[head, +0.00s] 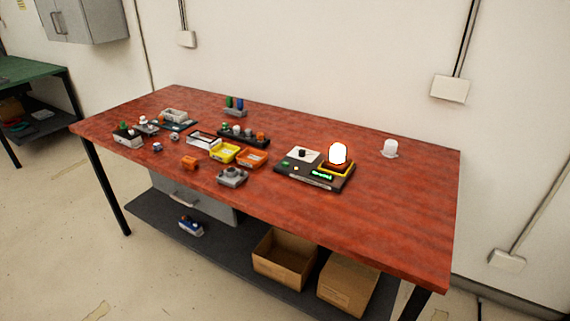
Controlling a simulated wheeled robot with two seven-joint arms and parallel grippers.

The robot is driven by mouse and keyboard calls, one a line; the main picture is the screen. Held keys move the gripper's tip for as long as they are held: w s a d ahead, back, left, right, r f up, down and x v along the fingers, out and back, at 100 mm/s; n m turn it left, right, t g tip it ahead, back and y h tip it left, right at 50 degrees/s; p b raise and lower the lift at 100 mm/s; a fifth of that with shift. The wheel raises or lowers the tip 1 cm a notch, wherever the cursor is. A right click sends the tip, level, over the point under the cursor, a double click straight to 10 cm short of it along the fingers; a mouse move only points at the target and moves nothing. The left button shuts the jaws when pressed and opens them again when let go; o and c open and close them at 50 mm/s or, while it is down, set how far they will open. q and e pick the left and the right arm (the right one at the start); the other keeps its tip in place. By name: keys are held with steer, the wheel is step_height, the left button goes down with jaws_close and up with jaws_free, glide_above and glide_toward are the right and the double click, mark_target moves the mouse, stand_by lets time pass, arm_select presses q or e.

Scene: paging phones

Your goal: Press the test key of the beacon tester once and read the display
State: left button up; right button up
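On the red-brown table (400,222) lies a dark flat unit (291,176) that looks like the beacon tester. A brightly glowing white dome (338,154) sits in a yellow-edged socket at its right back. A small green lit strip (322,175), probably the display, is at its front; its text is too small to read. A white plate with a black knob or key (303,154) is at its left back. A small green spot (285,163) is at its left edge; I cannot tell which part is the test key. Neither of my grippers is in view.
An unlit white dome (390,148) stands right of the tester. Yellow (225,153) and orange (252,159) trays, a grey block (232,177) and several small parts are to the left. Cardboard boxes (283,259) are on the lower shelf. The table's right end is clear.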

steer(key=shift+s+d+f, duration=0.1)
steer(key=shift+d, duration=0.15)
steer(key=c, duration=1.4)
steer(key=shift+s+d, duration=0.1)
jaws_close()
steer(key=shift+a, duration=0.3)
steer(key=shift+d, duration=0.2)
